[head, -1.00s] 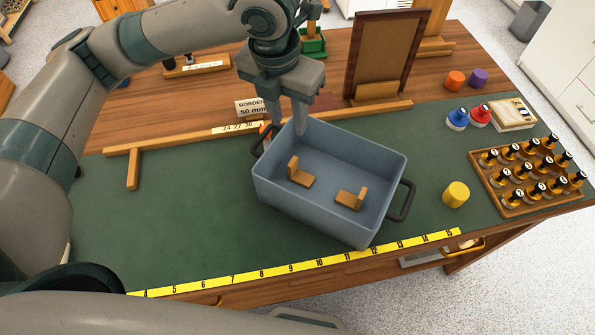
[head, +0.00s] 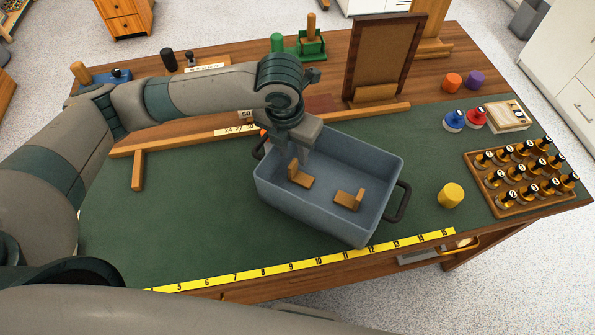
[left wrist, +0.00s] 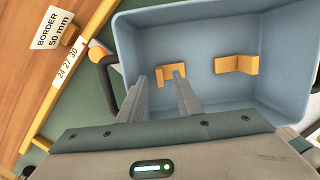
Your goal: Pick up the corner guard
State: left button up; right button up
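Two wooden L-shaped corner guards lie apart in the blue-grey bin (head: 330,220). The left corner guard (head: 302,178) also shows in the left wrist view (left wrist: 172,74), just ahead of the fingertips. The right corner guard (head: 348,200) also shows in the left wrist view (left wrist: 238,64), off to the right of the fingers. My left gripper (head: 293,158) points down into the bin, above and beside the left corner guard. Its two fingers are spread, with a gap between them and nothing held (left wrist: 162,80). My right gripper is out of view.
The bin has a dark handle (head: 401,202) on its right. A yellow cylinder (head: 451,195) and a rack of small bottles (head: 507,190) stand to the right.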

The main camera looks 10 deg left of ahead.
aim_at(292, 163)
pick_arm(q)
jog(key=shift+f+p, duration=0.35)
jog(key=shift+f, duration=0.05)
notch_tip(292, 163, down, 4)
jog(key=shift+a+r+p, duration=0.1)
jog(key=shift+r+p, duration=0.05)
jog(key=shift+p, duration=0.65)
jog(key=shift+f, duration=0.35)
jog(key=shift+c, duration=0.3)
grip_shut()
